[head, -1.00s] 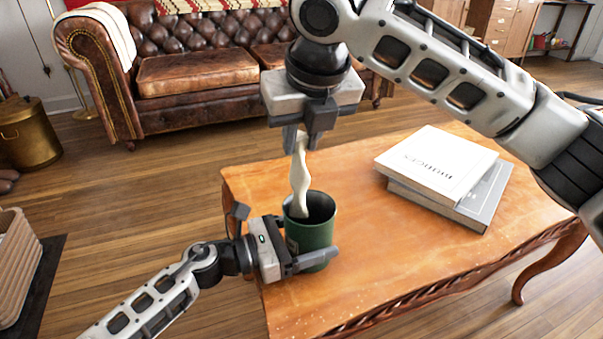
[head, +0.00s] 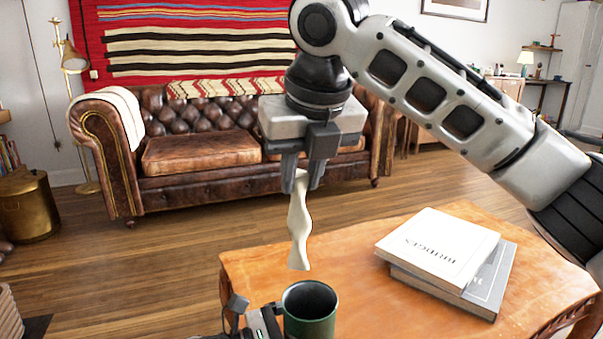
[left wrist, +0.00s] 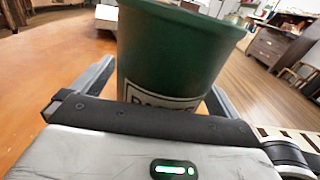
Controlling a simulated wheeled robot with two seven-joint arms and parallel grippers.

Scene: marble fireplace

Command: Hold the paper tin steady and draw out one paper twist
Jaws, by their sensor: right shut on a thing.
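The paper twist (head: 299,235) is a pale, wavy strip hanging upright from my right gripper (head: 303,185), which is shut on its top end. Its lower end is above the rim of the green paper tin (head: 310,328), apart from it. The tin stands upright on the table, cut by the bottom edge of the head view. In the left wrist view the tin (left wrist: 170,50) shows a white label, partly hidden. My left gripper (left wrist: 162,85) has a finger on each side of the tin and appears shut on it. No other twist shows inside the dark tin.
The wooden table (head: 365,285) holds two stacked books (head: 440,250) to the right of the tin. A leather sofa (head: 215,150) stands behind, across open floor. A brass bin (head: 30,208) is at the left.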

